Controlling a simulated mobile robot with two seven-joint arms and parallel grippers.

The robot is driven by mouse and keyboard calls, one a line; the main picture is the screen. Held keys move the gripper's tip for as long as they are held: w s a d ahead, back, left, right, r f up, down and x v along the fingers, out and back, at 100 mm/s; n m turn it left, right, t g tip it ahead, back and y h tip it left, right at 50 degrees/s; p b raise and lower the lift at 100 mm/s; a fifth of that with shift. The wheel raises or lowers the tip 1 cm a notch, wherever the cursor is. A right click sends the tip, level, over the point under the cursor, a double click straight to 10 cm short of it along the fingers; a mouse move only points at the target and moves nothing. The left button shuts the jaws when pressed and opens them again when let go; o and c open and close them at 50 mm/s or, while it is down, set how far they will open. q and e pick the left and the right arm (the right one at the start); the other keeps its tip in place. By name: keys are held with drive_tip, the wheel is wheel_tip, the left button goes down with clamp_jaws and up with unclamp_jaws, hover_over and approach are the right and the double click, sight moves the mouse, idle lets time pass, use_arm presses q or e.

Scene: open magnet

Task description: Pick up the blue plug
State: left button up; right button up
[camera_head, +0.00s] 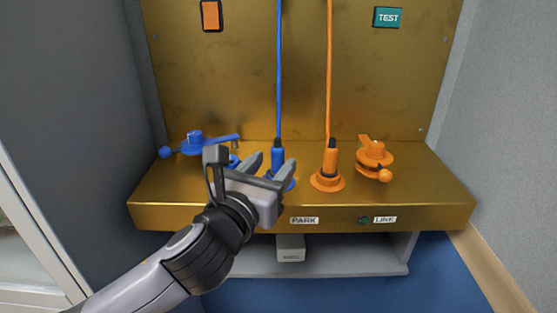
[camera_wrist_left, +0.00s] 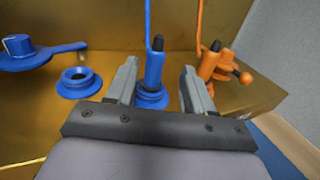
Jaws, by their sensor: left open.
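The blue plug (camera_head: 278,155) stands upright in a blue round socket on the gold shelf, with a blue cable (camera_head: 279,80) rising from its top. My left gripper (camera_head: 268,168) is open just in front of it and partly hides its base. In the left wrist view the blue plug (camera_wrist_left: 154,68) shows between the two open fingers (camera_wrist_left: 158,88), somewhat beyond them. I cannot tell whether the fingers touch it. A second blue socket (camera_wrist_left: 79,82), empty, lies left of the fingers. My right gripper does not show.
An orange plug (camera_head: 330,158) with an orange cable stands close to the right. A blue lever (camera_head: 200,144) is at left and an orange lever (camera_head: 374,158) at right. The gold shelf (camera_head: 420,200) meets a gold back panel (camera_head: 220,90). Grey walls flank both sides.

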sight(275, 159)
use_arm(q)
drive_tip(key=x, duration=0.3)
drive_tip(key=shift+w+a+f, duration=0.15)
drive_tip(key=shift+a+f, duration=0.05)
drive_tip(key=shift+a, duration=0.05)
drive_tip(key=shift+x, duration=0.85)
clamp_jaws()
